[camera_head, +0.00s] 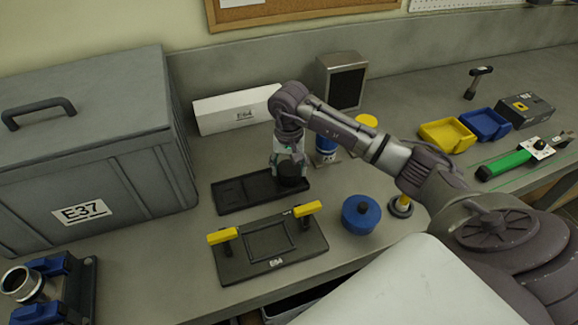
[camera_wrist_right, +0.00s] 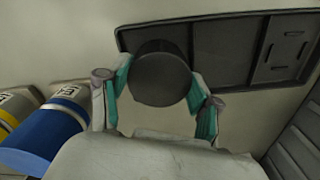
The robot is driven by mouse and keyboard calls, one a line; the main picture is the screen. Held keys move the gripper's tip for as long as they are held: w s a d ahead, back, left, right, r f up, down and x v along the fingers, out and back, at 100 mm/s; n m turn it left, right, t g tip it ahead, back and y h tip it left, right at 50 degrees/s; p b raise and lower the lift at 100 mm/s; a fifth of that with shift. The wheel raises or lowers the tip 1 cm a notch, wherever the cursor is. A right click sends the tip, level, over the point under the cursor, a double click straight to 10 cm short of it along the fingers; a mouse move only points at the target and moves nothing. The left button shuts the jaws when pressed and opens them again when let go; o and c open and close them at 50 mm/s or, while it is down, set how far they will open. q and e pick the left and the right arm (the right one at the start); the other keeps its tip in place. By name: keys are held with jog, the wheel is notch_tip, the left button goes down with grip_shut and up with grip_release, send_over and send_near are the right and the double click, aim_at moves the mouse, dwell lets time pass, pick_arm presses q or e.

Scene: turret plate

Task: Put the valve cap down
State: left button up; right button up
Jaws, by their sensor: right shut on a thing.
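My right gripper (camera_head: 290,167) points down over the right end of a shallow black tray (camera_head: 230,207). It is shut on a dark round cap (camera_head: 291,180), which I take as the valve cap. In the right wrist view the cap (camera_wrist_right: 160,75) sits between the two teal-padded fingers of the gripper (camera_wrist_right: 158,92) and overlaps the end of the tray (camera_wrist_right: 223,50). I cannot tell whether the cap touches the tray floor or is held just above it. The tray's other end has small recessed shapes. My left gripper is not in view.
A black plate with yellow handles (camera_head: 268,262) lies in front of the tray. A blue round container (camera_head: 361,214) stands to its right. A white box (camera_head: 235,110) and blue can (camera_head: 326,152) are behind. A large grey case (camera_head: 90,160) fills the left.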

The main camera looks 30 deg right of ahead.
jog(key=shift+f, duration=0.2)
jog(key=o, duration=1.1)
jog(key=shift+r, duration=0.1)
jog(key=shift+c, duration=0.2)
